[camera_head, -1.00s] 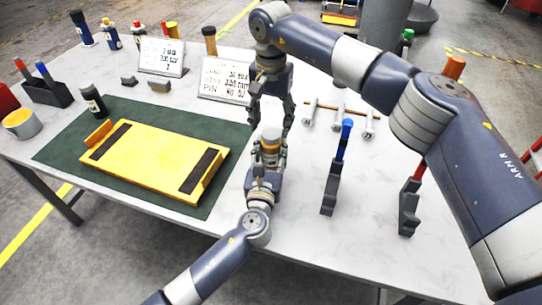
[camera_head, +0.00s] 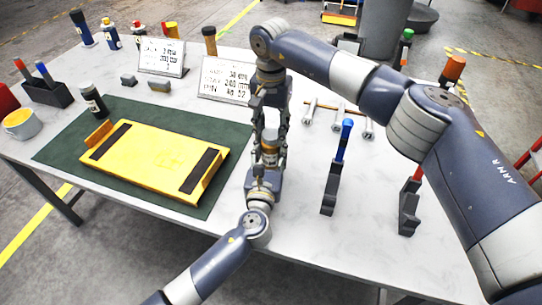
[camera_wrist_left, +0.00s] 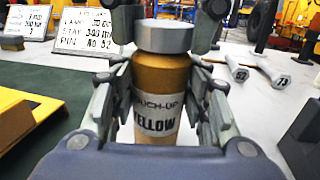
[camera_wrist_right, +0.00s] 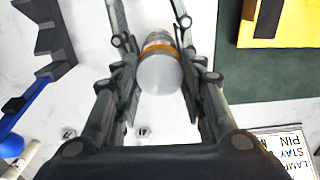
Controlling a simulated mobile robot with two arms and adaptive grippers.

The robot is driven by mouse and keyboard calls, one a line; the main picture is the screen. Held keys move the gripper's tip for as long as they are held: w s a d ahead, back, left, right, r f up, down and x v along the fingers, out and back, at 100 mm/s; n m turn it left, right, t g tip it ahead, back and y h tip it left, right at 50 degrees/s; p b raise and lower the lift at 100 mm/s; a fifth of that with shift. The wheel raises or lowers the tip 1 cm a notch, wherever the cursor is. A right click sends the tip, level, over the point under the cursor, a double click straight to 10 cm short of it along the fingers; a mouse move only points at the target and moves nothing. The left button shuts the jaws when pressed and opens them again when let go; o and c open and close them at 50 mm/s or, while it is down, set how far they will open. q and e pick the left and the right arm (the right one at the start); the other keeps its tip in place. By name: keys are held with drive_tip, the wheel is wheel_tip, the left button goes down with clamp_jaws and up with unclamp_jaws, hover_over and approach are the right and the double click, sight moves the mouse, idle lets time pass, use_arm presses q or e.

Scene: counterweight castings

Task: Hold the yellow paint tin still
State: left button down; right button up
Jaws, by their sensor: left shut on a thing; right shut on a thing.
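The yellow paint tin (camera_head: 270,158) stands upright, with a grey lid (camera_wrist_left: 164,36) and a label reading "TOUCH-UP YELLOW" in the left wrist view (camera_wrist_left: 158,105). My left gripper (camera_head: 266,169) is shut on the tin's body, one finger on each side. My right gripper (camera_head: 271,132) comes from above and is shut on the lid, its fingers on both sides. In the right wrist view the round lid top (camera_wrist_right: 160,74) sits between the fingers. The tin's base is hidden by my left gripper in the head view.
A yellow casting (camera_head: 155,160) lies on a green mat (camera_head: 225,185) to the left. Printed signs (camera_head: 225,78) stand behind. Bolts (camera_head: 308,113) and dark stands with a blue (camera_head: 344,140) and a red handle are to the right. The table's front is clear.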

drive_tip(key=m, duration=0.7)
drive_tip(key=shift+m, duration=0.3)
drive_tip(key=m, duration=0.9)
drive_tip(key=shift+s, duration=0.1)
drive_tip(key=m, duration=0.8)
drive_tip(key=shift+m, duration=0.4)
drive_tip(key=m, duration=0.3)
drive_tip(key=shift+m, duration=0.3)
drive_tip(key=m, duration=0.4)
drive_tip(key=shift+f+m, duration=0.1)
drive_tip(key=shift+m, duration=0.2)
drive_tip(key=o, duration=1.2)
